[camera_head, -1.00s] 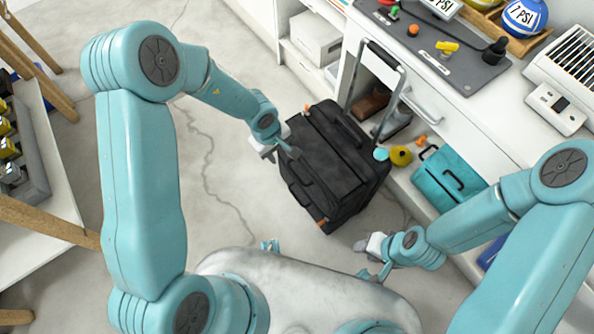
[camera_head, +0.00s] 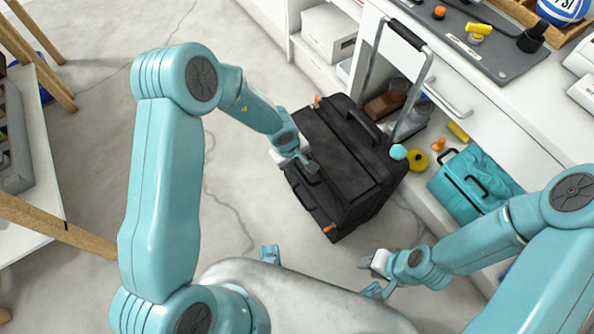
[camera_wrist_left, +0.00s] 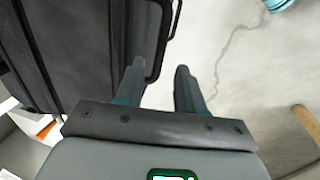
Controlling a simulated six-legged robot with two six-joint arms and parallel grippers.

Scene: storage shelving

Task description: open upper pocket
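A black soft-sided suitcase (camera_head: 330,150) stands on the floor in the middle of the head view, with its pull handle (camera_head: 425,70) extended. Its pocket side faces left and toward me, and the upper pocket there looks closed. An orange tag (camera_head: 328,229) shows low on it. My left gripper (camera_head: 308,166) is at the suitcase's upper left edge. In the left wrist view its two fingers (camera_wrist_left: 160,82) are apart, with the suitcase (camera_wrist_left: 85,50) and a dark loop to their left. I see nothing clearly held. My right gripper (camera_head: 368,263) is low at right, away from the suitcase; its fingers are unclear.
A white counter with a drawer and open shelf stands behind and right of the suitcase. A teal case (camera_head: 470,185) and a yellow roll (camera_head: 418,160) lie on the low shelf. A table with wooden legs (camera_head: 60,233) is at left. The floor left of the suitcase is clear.

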